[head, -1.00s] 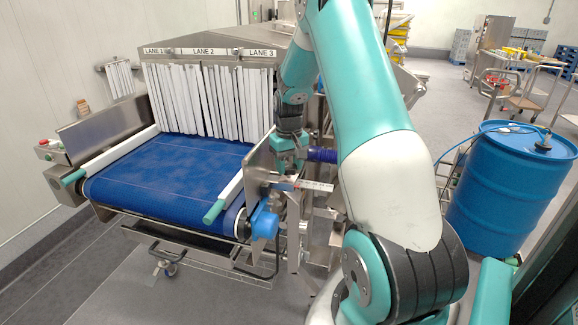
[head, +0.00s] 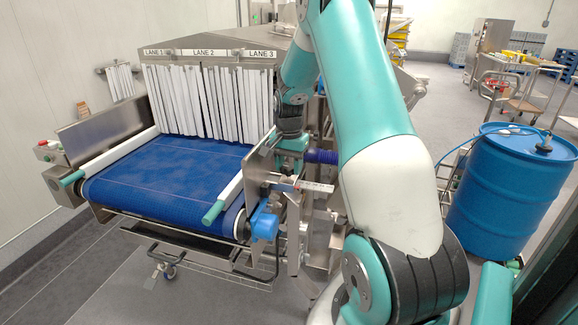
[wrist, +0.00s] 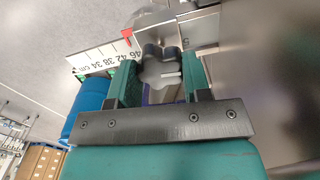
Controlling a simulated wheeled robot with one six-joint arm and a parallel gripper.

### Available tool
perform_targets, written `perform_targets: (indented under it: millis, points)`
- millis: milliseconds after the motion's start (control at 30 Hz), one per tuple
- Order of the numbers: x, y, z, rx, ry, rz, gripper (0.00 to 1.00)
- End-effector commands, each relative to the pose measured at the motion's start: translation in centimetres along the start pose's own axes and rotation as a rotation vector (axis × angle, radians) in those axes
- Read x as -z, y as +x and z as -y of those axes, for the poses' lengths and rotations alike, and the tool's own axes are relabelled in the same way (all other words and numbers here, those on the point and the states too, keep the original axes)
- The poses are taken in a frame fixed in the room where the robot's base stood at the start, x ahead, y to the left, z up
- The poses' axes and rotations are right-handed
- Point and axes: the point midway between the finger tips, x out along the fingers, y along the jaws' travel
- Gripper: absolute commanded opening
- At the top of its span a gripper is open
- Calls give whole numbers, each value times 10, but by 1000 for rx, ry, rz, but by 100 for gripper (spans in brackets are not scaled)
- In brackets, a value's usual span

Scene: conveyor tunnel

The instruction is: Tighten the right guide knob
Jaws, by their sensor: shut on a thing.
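The right guide knob (wrist: 160,70) is a dark, lobed hand knob in the wrist view, with a pale line on its face. My gripper (wrist: 162,82) has one green finger on each side of it and is shut on it. In the head view my gripper (head: 291,160) is at the right side of the conveyor, and the knob cannot be made out there. The right guide rail (head: 232,187) is white with a teal end. A white scale marked in cm (wrist: 100,58) lies beside the knob, with a red pointer (wrist: 127,36) near it.
A steel side plate (head: 262,160) stands close to the left of my gripper. The blue belt (head: 165,175) is empty, with white strip curtains (head: 205,100) behind it. A blue motor housing (head: 265,225) sits below my gripper. A blue drum (head: 500,190) stands at the right.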

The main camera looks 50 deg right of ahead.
Motion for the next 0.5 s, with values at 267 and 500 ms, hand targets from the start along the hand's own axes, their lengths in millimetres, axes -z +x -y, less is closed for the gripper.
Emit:
perform_targets:
  millis: [267, 500]
  points:
    - [0, -1, 1, 1, 100, -1, 21]
    - [0, -1, 1, 2, 125, -1, 21]
